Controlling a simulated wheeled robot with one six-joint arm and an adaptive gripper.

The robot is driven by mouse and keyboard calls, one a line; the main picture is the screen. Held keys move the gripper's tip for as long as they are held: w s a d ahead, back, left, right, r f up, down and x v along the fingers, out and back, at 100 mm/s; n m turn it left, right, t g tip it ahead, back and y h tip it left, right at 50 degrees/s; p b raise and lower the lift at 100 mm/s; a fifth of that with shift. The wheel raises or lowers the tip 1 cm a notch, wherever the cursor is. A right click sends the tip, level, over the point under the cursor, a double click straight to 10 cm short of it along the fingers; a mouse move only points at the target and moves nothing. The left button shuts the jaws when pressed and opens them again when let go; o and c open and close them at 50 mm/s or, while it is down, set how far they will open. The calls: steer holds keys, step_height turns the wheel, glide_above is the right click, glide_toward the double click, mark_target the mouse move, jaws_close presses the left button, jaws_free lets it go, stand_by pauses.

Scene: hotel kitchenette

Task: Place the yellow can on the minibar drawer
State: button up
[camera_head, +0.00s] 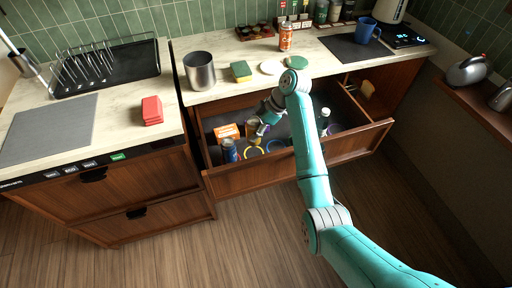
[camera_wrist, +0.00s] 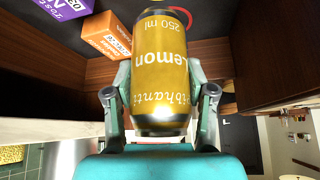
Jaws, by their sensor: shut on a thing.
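The yellow can (camera_wrist: 163,65), labelled lemon, fills the middle of the wrist view between my two fingers. My gripper (camera_wrist: 160,100) is shut on it. In the head view the yellow can (camera_head: 252,130) shows at the left part of the open minibar drawer (camera_head: 290,171), partly covered by my gripper (camera_head: 262,122). I cannot tell whether its base touches the drawer floor. A yellow ring (camera_head: 252,149) and a blue ring (camera_head: 275,146) mark the drawer floor just in front of it.
An orange box (camera_head: 227,131) and a blue can (camera_head: 230,151) stand close left of the yellow can. A bottle (camera_head: 324,121) stands in the drawer's right part.

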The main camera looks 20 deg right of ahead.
steer(key=shift+f, duration=3.6)
steer(key=shift+f, duration=0.15)
steer(key=o, duration=1.4)
steer(key=v, duration=1.2)
